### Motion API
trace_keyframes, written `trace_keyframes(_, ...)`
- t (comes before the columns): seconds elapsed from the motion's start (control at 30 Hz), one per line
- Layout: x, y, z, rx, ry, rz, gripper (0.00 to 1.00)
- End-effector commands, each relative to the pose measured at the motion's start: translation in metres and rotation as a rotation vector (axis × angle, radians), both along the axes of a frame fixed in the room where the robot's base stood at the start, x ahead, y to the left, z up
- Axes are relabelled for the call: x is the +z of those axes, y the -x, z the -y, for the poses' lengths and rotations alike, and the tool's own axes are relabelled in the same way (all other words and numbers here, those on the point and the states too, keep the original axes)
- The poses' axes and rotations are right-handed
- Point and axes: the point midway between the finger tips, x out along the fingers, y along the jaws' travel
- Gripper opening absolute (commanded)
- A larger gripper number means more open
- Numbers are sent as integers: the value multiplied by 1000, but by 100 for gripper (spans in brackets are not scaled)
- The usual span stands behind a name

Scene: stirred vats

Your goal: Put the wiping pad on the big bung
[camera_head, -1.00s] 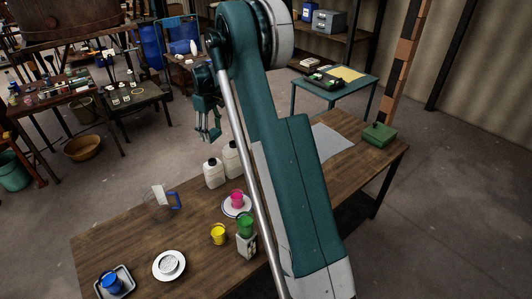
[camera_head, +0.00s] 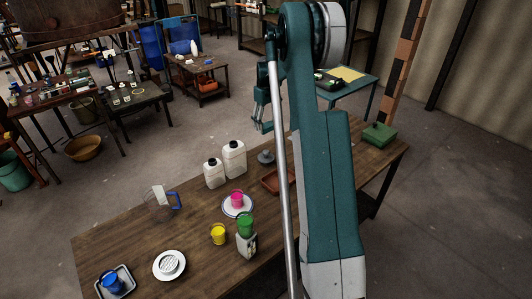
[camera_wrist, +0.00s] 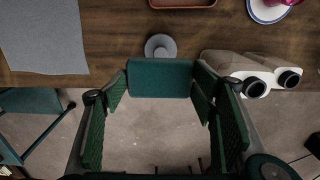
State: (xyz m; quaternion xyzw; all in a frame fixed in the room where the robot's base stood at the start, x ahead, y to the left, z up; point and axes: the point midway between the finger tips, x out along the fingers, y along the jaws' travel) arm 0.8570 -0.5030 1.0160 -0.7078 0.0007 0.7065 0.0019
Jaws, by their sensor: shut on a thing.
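My gripper (camera_wrist: 160,85) is shut on a flat dark-green block, which looks like the wiping pad (camera_wrist: 160,78); it spans the gap between the fingertips. The grey big bung (camera_wrist: 160,45), round with a knob, stands on the wooden table near its edge. In the wrist view it shows just beyond the pad, which may cover part of its lower side. In the head view the bung (camera_head: 267,158) stands right of the white jugs, and my gripper (camera_head: 262,121) is above and behind it, partly hidden by my arm.
Two white jugs (camera_head: 234,159) stand close beside the bung. A red-brown tray (camera_head: 273,182) lies in front of it. A plate with a pink cup (camera_head: 237,199), yellow and green cups and a glass jug are nearer. A grey mat (camera_wrist: 45,35) lies left in the wrist view.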

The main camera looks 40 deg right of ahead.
Motion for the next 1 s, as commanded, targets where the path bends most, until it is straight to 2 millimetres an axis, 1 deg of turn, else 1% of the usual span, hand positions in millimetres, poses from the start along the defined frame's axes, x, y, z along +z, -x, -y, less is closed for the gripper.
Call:
trace_keyframes(0.03,-10,-1,-2,2,0,0,49)
trace_keyframes(0.2,-31,-1,-2,3,0,0,49)
trace_keyframes(0.37,-39,-1,-2,3,0,0,49)
trace_keyframes(0.77,-42,-1,-2,3,0,0,49)
trace_keyframes(0.87,-49,-1,-2,3,0,0,49)
trace_keyframes(1.0,-67,-2,-2,3,0,0,49)
